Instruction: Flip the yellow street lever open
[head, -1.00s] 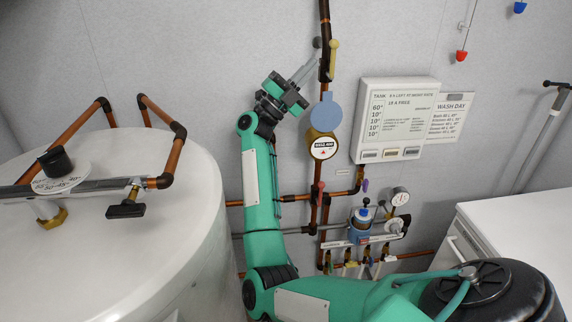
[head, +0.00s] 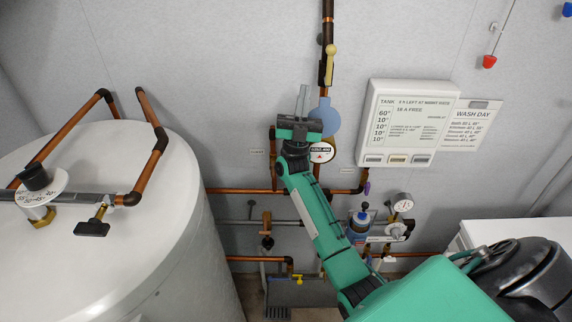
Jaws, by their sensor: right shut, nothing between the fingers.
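The yellow lever (head: 330,63) is on the vertical copper pipe at the top middle of the head view. It lies nearly in line with the pipe, its rounded end up. My right gripper (head: 304,96) is shut and empty, its grey fingers pointing up. In the picture its tips are below and left of the lever, with a gap between; I cannot tell the depth between them. My left gripper is out of view.
A blue-grey round flap (head: 324,119) and a round meter (head: 321,153), partly hidden by my gripper, sit below the lever. A tank sign (head: 406,121) hangs to the right. A large white tank (head: 158,240) fills the left. A small yellow handle (head: 299,279) shows low down.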

